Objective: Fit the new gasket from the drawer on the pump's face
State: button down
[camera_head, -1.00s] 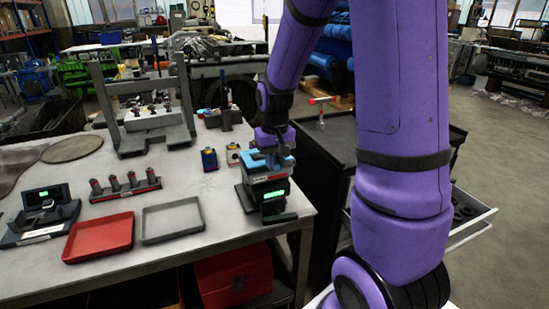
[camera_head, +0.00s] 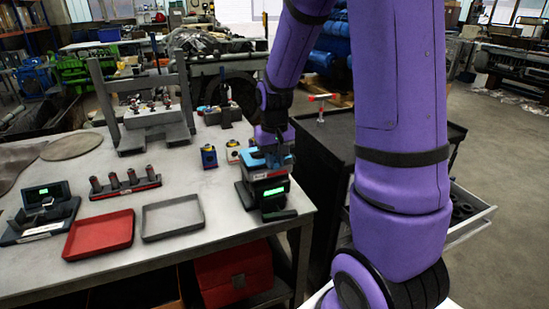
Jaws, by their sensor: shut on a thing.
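My gripper (camera_head: 273,155) is at the front right of the workbench, pointing down at a dark device with a green display (camera_head: 276,190). It is shut on a blue piece (camera_head: 258,163) at the top of this device; whether the piece is separate from the device I cannot tell. An open drawer (camera_head: 478,217) sticks out at the right, partly hidden by my arm. Dark round rings (camera_head: 462,211) lie in it; which one is the new gasket I cannot tell. I cannot pick out the pump's face with certainty.
On the workbench are a red tray (camera_head: 99,236), a grey tray (camera_head: 172,218), a rack of several dark cylinders (camera_head: 125,187), a small display unit (camera_head: 46,207) and a grey press-like frame (camera_head: 150,135). A black cabinet (camera_head: 330,135) stands right of the bench.

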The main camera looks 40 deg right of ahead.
jog(key=shift+f, duration=0.65)
dwell(0.5)
jog(key=c, duration=1)
grip_release()
jog(key=shift+r, duration=0.1)
notch_tip(320, 180, up, 11)
jog(key=shift+f, duration=0.15)
